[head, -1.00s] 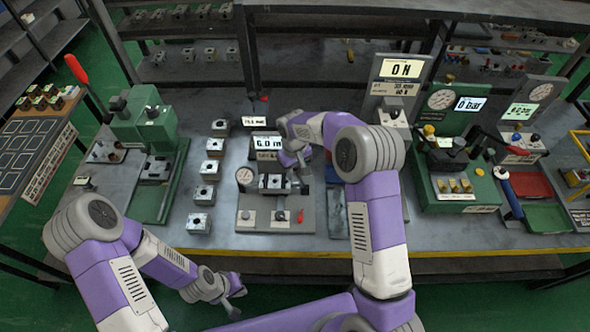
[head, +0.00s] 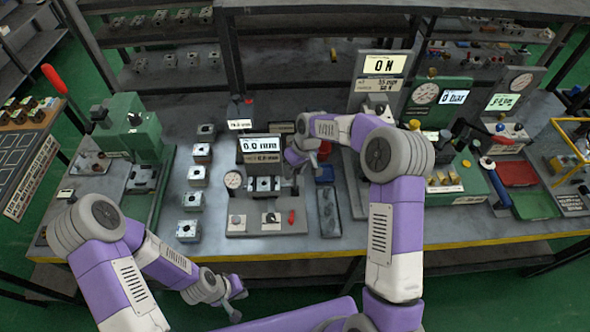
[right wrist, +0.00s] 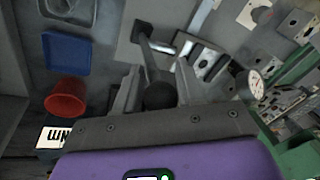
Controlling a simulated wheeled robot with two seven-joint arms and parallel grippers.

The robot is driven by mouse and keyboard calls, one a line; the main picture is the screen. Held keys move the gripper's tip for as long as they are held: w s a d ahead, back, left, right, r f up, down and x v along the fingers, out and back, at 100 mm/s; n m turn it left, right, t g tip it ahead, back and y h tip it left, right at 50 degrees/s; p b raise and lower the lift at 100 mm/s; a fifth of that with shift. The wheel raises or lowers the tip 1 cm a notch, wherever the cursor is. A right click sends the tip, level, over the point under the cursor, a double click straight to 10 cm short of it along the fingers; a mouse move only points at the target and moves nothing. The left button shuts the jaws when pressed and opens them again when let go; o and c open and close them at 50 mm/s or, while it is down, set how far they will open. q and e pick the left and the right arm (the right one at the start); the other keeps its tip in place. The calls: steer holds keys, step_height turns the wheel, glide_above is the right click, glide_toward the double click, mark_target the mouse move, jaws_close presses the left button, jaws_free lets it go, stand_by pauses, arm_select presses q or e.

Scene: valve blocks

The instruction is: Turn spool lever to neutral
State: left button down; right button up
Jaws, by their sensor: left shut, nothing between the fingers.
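The valve test stand (head: 250,222) stands at the middle of the bench, with a metal valve block (head: 264,186). Its display (head: 260,144) reads about 0.0 mm. In the right wrist view the spool lever (right wrist: 146,50) is a dark rod ending in a black ball knob (right wrist: 159,96). The knob lies between the two fingers of my right gripper (right wrist: 158,72); I cannot tell whether they press on it. In the head view my right gripper (head: 296,158) is beside the block's right end and hides the lever. My left gripper (head: 236,300) is shut and empty below the bench's front edge.
A red cup (right wrist: 66,96) and a blue tray (right wrist: 66,53) are close beside my right gripper. A dial gauge (head: 233,180) is left of the block. Several spare blocks (head: 190,202) stand in a column further left. A green press (head: 140,145) is beyond them.

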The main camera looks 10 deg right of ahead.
steer(key=o, duration=0.3)
steer(key=shift+r, duration=0.1)
steer(key=v, duration=0.7)
steer(key=shift+r, duration=0.2)
steer(key=shift+d, duration=0.1)
